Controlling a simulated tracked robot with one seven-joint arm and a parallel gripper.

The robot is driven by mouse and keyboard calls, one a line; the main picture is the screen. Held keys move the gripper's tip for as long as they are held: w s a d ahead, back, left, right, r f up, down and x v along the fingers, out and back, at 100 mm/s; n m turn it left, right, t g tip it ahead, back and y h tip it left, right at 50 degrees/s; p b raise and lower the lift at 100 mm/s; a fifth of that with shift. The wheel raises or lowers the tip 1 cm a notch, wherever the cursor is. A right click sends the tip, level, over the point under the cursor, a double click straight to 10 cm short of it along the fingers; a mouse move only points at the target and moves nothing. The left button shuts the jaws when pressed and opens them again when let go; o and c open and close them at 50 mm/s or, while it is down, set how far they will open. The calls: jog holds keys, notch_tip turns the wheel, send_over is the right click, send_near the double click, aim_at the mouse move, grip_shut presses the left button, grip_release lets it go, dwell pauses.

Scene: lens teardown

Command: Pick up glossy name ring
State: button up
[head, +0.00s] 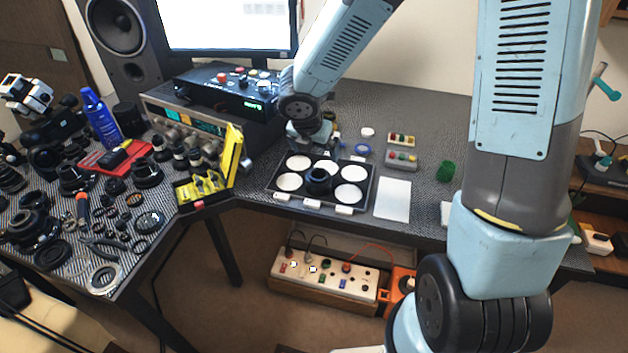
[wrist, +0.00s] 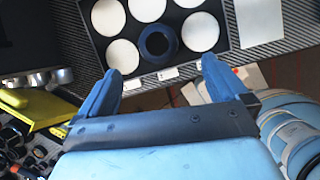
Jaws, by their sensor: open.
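A dark, round, ring-topped part (head: 318,180) stands in the front middle place of a black tray (head: 372,180) with white round pads. In the wrist view this part (wrist: 158,45) shows as a dark blue ring around a dark centre. I cannot tell whether it is the glossy name ring or a lens barrel bearing it. My gripper (wrist: 160,66) is open and empty, its two blue fingers apart, with the ring-topped part seen beyond and between the fingertips. In the head view my gripper (head: 312,140) hangs above the tray's back edge, its fingertips unclear.
A yellow open case (head: 233,158) stands left of the tray and a white sheet (head: 393,199) lies to its right. Small button boxes (head: 401,158) sit behind the sheet. Several lens parts and loose rings (head: 105,277) cover the left table. An instrument (head: 185,125) stands behind.

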aim_at(319, 173)
jog(key=shift+a+x, duration=0.15)
jog(key=shift+x, duration=2.2)
jog(key=shift+a+x, duration=0.2)
jog(key=shift+x, duration=2.15)
jog(key=shift+a+x, duration=0.15)
jog(key=shift+x, duration=2.2)
jog(key=shift+f, duration=0.1)
jog(key=shift+c, duration=0.3)
jog(key=c, duration=0.8)
